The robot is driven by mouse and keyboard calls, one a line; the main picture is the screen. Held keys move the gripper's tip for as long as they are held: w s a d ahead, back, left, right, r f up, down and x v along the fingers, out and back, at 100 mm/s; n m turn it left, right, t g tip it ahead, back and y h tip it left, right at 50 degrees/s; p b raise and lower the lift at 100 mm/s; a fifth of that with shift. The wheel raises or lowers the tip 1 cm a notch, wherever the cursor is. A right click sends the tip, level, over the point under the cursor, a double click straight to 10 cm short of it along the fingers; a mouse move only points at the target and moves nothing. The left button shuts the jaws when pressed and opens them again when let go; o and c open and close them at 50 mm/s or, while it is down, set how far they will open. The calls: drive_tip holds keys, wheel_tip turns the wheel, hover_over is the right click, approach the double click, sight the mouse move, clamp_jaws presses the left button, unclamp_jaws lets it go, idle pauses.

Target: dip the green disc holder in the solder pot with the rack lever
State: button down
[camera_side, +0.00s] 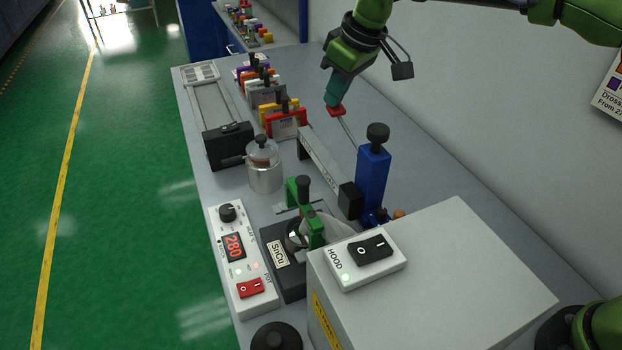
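The green disc holder (316,230) sits over the solder pot (292,285), a dark block labelled SnCu, with a dark knob on top. I cannot tell whether its lower edge touches the solder. The blue rack column (373,178) stands behind it to the right. The rack lever (347,132) is a thin rod rising up and left from the column to a red grip (336,110). My gripper (337,100) is at that red grip, its teal fingers seeming closed on it; the fingertips are small in view.
A heater controller (235,262) reads 280. A grey hood box (440,280) with a switch fills the front right. The bench right of the column is clear to the wall.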

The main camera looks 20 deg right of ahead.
sight(338, 109)
drive_tip(key=shift+f, duration=2.5)
idle(1.6)
drive_tip(key=shift+r, duration=4.15)
